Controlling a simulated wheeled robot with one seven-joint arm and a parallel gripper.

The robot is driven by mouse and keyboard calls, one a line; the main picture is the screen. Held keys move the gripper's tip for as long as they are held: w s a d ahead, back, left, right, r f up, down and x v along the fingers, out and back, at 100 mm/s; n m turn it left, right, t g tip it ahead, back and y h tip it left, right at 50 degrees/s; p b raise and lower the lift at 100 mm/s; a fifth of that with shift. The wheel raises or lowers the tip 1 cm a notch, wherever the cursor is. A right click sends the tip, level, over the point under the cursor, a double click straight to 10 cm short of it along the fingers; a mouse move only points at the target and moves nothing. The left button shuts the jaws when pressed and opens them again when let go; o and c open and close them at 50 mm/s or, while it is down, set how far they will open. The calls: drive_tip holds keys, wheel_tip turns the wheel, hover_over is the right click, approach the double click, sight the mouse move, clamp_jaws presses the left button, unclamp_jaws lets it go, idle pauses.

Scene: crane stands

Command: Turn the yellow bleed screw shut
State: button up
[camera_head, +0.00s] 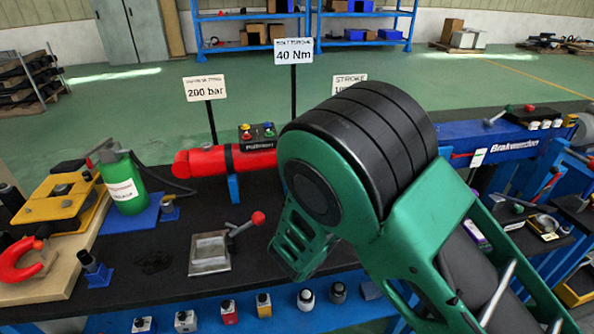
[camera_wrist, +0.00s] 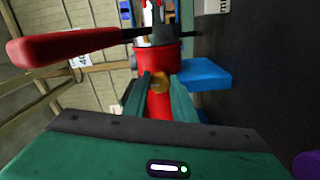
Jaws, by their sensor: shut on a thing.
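The yellow bleed screw (camera_wrist: 160,83) shows in the wrist view as a small yellow knob in front of a red cylinder body (camera_wrist: 157,60). My gripper (camera_wrist: 161,88) has its two green fingers on either side of the screw and is shut on it. In the head view my green and black arm covers the middle, hiding the screw and my fingertips. A red cylinder (camera_head: 205,162) lies on the bench there, running behind my arm. I cannot tell how far the screw is turned.
A long red handle (camera_wrist: 65,46) reaches across the wrist view's left, close to my gripper. A blue block (camera_wrist: 205,74) is right of the screw. On the bench stand a green bottle (camera_head: 122,182) and a metal plate with a red-knobbed lever (camera_head: 258,218).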

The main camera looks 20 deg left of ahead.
drive_tip(key=shift+w+d+f, duration=0.1)
drive_tip(key=shift+d, duration=0.1)
idle(0.3)
drive_tip(key=o, duration=0.9)
drive_tip(key=shift+o, duration=0.7)
drive_tip(key=shift+a, duration=0.1)
drive_tip(key=shift+s+f, duration=0.1)
drive_tip(key=shift+s, duration=0.1)
